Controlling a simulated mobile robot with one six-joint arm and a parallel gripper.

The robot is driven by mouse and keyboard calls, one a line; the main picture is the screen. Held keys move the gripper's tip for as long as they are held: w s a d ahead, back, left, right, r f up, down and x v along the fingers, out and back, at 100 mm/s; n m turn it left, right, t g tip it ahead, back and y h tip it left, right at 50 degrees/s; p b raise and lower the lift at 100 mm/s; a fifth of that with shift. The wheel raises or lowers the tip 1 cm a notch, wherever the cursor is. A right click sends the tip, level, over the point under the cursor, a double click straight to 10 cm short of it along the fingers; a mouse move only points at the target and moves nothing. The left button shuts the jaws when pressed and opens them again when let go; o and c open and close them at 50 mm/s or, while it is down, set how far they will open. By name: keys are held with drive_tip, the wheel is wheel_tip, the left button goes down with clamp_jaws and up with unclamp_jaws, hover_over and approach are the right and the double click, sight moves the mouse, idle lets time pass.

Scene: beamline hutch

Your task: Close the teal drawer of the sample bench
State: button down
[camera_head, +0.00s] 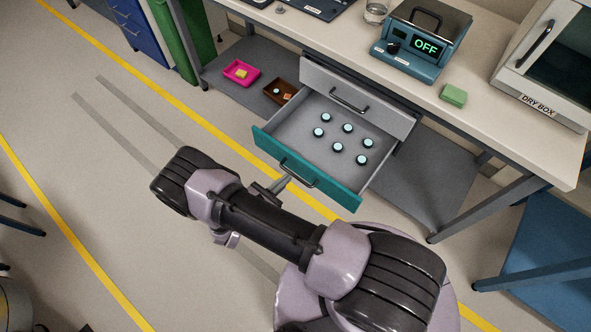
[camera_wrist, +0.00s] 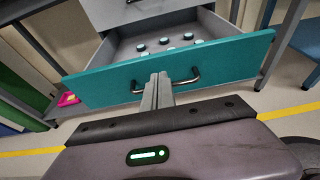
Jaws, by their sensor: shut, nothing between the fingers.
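The teal drawer (camera_head: 335,189) of the sample bench stands pulled out, with its grey inside in view. Several small dark round pieces with pale tops (camera_head: 348,128) lie in it. A dark bar handle (camera_head: 298,176) runs across its teal front, which also shows in the wrist view (camera_wrist: 225,58). My gripper (camera_head: 287,178) is at the outer side of the drawer front, by the handle. In the wrist view the shut fingers (camera_wrist: 158,80) overlap the handle's middle. I cannot tell whether they touch it. Nothing is between the fingers.
A closed grey drawer (camera_head: 385,112) sits above the open one. On the bench top (camera_head: 440,130) stand a blue device reading OFF (camera_head: 420,42), a green block (camera_head: 453,95) and a dry box (camera_head: 545,75). Pink (camera_head: 241,75) and brown (camera_head: 278,91) trays lie on the lower shelf.

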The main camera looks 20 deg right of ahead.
sight(302, 164)
drive_tip(key=x, duration=0.1)
drive_tip(key=b+x, duration=0.1)
drive_tip(key=x, duration=0.3)
drive_tip(key=shift+r, duration=0.3)
drive_tip(key=shift+w+d+r, duration=0.15)
drive_tip(key=shift+w+d, duration=0.25)
drive_tip(key=shift+d, duration=0.1)
